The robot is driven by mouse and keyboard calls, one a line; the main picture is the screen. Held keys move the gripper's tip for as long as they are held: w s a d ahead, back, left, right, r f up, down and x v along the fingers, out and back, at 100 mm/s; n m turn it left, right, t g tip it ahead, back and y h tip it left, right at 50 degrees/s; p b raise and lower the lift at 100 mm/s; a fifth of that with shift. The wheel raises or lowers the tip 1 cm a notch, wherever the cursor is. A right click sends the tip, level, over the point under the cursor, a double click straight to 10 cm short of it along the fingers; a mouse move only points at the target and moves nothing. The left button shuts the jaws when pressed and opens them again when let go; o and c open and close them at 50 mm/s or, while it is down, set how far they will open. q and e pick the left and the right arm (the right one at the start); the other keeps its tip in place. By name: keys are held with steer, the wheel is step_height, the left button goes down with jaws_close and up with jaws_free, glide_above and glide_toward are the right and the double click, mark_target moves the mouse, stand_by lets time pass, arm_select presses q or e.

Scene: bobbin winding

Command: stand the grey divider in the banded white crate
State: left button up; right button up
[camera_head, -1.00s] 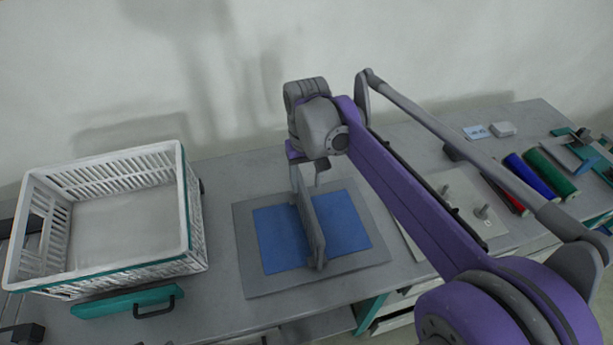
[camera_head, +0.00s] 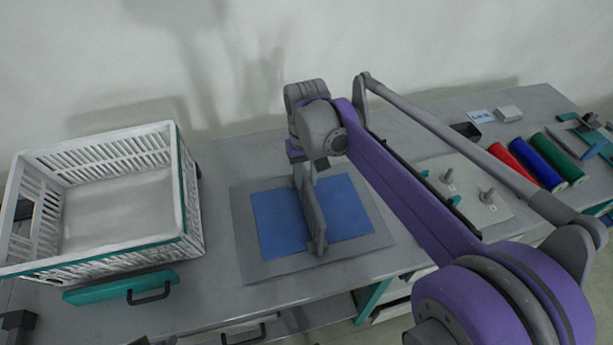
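The grey divider (camera_head: 313,215) stands upright on edge over the blue pad (camera_head: 272,222) on its grey mat. My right gripper (camera_head: 305,166) comes down over the divider's far upper end. Its fingers lie close along the divider there, but whether they are closed on it I cannot make out. The white crate (camera_head: 100,260) with a teal band stands at the left of the table. Its floor is empty in the part I see. My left gripper is not clearly in view; only dark grey parts show at the left edge.
Red (camera_head: 512,161), blue (camera_head: 539,161) and green (camera_head: 560,156) rolls lie at the right. A plate with pegs (camera_head: 470,205) is behind my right arm. Bare table separates crate and mat.

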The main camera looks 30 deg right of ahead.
jaws_close()
steer(key=shift+r, duration=0.1)
step_height(320, 180, up, 8)
steer(key=p, duration=0.5)
steer(key=shift+p, duration=0.35)
